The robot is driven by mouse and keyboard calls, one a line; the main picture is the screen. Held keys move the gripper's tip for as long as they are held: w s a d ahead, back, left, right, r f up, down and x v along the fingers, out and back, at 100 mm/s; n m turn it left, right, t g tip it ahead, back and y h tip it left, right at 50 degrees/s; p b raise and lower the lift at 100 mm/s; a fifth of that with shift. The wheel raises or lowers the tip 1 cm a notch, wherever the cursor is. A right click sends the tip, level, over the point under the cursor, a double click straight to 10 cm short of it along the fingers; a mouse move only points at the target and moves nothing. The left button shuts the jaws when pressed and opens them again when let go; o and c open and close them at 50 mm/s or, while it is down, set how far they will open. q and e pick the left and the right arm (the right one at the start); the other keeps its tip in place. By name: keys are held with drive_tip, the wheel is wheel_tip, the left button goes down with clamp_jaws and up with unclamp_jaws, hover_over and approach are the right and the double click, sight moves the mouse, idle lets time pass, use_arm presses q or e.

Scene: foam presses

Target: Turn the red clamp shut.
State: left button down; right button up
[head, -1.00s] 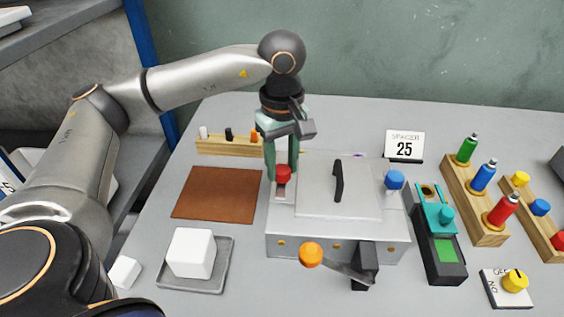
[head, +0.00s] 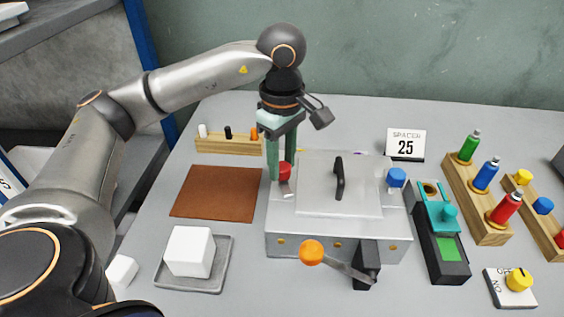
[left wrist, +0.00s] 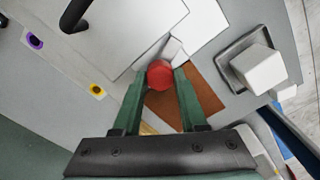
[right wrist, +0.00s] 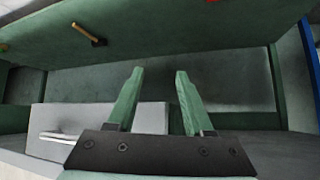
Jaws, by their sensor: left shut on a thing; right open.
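The red clamp (head: 284,171) is a round red knob at the back left corner of the grey press (head: 290,240). A pale arm (head: 289,190) juts from beneath it. My left gripper (head: 279,176) points down from above, its green fingers at the knob. In the left wrist view the red knob (left wrist: 160,74) sits between the fingertips, and the gripper is shut on it. The pale arm also shows beside it (left wrist: 171,48). My right gripper (right wrist: 160,74) is open and empty, away from the press; it is not in the head view.
The press has a lid with a black handle (head: 339,180), a blue knob (head: 397,177) at right and an orange-knobbed lever (head: 312,252) in front. A brown mat (head: 215,192) and a tray with a white block (head: 190,251) lie left. A spacer card (head: 406,144) stands behind.

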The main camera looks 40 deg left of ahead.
use_arm(q)
drive_tip(key=n, duration=0.2)
drive_tip(key=shift+n, duration=0.4)
drive_tip(key=n, duration=0.3)
drive_tip(key=shift+n+b, duration=0.3)
drive_tip(key=shift+b, duration=0.05)
drive_tip(key=n, duration=0.3)
drive_tip(key=shift+n, duration=0.3)
drive_tip(key=n, duration=0.2)
drive_tip(key=shift+n, duration=0.9)
use_arm(e)
drive_tip(key=shift+w+a, duration=0.2)
drive_tip(key=shift+s+f, duration=0.1)
drive_tip(key=shift+f, duration=0.05)
use_arm(q)
drive_tip(key=c, duration=0.9)
unclamp_jaws()
drive_tip(key=o, duration=0.5)
drive_tip(key=shift+c, duration=0.2)
use_arm(e)
drive_tip(key=shift+w, duration=0.25)
